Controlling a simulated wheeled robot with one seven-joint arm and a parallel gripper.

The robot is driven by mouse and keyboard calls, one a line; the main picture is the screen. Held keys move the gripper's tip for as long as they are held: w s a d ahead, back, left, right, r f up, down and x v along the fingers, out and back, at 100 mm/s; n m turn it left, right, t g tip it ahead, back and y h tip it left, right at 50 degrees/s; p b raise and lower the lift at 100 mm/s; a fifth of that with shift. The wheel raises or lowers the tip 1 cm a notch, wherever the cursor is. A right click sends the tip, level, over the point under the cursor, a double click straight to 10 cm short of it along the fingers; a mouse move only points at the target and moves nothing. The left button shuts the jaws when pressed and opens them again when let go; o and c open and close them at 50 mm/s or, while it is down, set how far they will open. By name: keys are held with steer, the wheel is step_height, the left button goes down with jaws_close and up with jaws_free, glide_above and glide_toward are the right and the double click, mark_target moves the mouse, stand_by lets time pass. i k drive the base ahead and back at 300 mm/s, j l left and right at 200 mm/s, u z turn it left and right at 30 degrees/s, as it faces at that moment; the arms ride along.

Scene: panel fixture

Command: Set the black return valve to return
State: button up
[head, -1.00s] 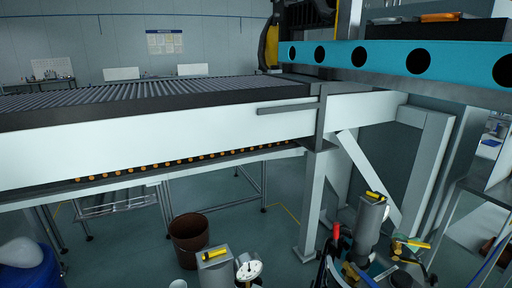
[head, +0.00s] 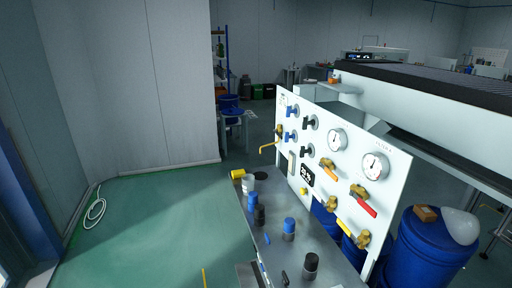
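A white upright panel (head: 360,150) stands behind a grey bench on the right half of the head view. Two black-handled valves, an upper one (head: 310,122) and a lower one (head: 306,151), sit on its left part. I cannot tell which of them is the return valve, and their labels and exact settings are too small to read. Two blue-handled valves, an upper one (head: 293,111) and a lower one (head: 291,137), sit just left of them. My gripper is not in view.
The panel also carries two gauges (head: 337,140), a red lever (head: 365,209) and yellow-handled valves (head: 328,169). Blue and black cylinders (head: 289,229) stand on the bench (head: 262,183). Blue drums (head: 430,245) stand to the right. Green floor (head: 150,230) left of the bench is mostly clear.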

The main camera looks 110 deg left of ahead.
mark_target(303, 151)
steer(key=j+u, duration=0.1)
steer(key=u, duration=2.8)
